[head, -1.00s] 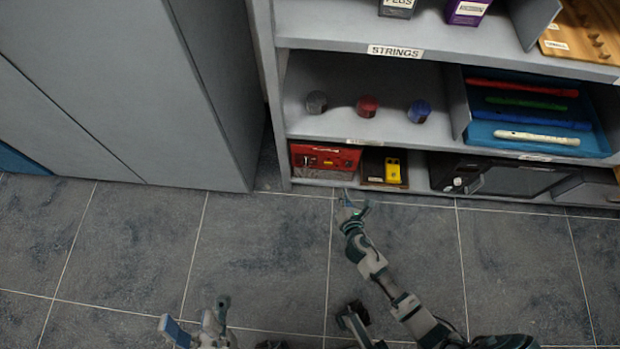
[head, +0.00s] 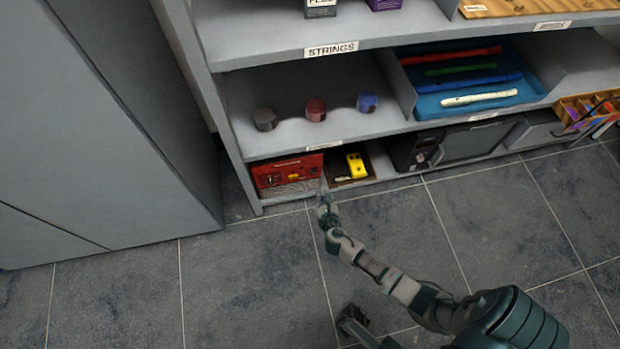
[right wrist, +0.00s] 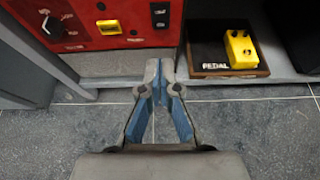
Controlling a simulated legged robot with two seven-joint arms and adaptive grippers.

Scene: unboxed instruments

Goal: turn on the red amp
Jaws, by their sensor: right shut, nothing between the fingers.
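The red amp (head: 286,172) stands on the bottom shelf at its left end. My right gripper (head: 325,198) is in front of the shelf, just below and right of the amp. In the right wrist view the gripper (right wrist: 153,65) is shut and empty, its tips below the amp's front. It looks apart from the amp.
A yellow pedal (head: 357,165) sits on a dark tray right of the amp, labelled PEDAL. A black box-shaped device (head: 430,148) stands further right. Coloured round pots and a blue tray (head: 440,107) of flutes are on the shelf above. The tiled floor in front is clear.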

